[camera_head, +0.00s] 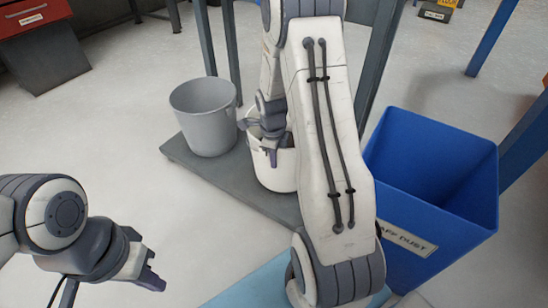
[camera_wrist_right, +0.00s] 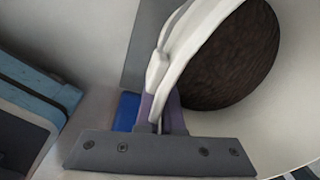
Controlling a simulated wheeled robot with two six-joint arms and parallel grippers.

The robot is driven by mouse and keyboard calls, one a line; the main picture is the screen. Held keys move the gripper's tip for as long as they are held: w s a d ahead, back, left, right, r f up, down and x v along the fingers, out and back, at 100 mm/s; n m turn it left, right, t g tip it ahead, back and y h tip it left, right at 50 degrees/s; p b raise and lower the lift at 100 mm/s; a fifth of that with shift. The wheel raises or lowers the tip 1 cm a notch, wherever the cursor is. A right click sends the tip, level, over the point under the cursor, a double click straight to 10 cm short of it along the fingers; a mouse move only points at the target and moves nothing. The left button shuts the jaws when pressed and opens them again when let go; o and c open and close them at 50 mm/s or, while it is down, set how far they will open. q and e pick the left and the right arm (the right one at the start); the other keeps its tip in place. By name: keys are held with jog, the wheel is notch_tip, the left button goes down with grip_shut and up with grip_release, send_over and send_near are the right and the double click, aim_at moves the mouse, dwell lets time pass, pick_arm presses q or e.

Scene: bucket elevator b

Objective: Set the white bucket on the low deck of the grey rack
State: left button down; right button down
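The white bucket (camera_head: 276,172) is upright over the dark grey low deck (camera_head: 241,188) of the rack; I cannot tell whether its base touches the deck. My right arm hides part of it. My right gripper (camera_head: 271,154) reaches down at its rim. In the right wrist view the fingers (camera_wrist_right: 162,112) are closed on the wall of the white bucket (camera_wrist_right: 176,45), one each side, with dark brown contents (camera_wrist_right: 232,60) inside. My left gripper (camera_head: 153,279) is at the lower left, away from the bucket and empty; its finger gap is unclear.
A grey bucket (camera_head: 204,118) stands on the same deck, just left of the white one. A blue bin (camera_head: 432,165) with a label stands right of the deck. Grey rack posts (camera_head: 231,45) rise behind. A red cabinet (camera_head: 35,18) is at the far left. Floor to the left is clear.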

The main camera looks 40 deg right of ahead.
aim_at(281, 179)
notch_tip(281, 179, down, 3)
jog(key=shift+w+b, duration=0.15)
jog(key=shift+b, duration=0.75)
jog(key=shift+d+r, duration=0.1)
jog(key=c, duration=1.4)
grip_release()
jog(key=shift+f, duration=0.25)
jog(key=o, duration=0.3)
jog(key=shift+o, duration=0.2)
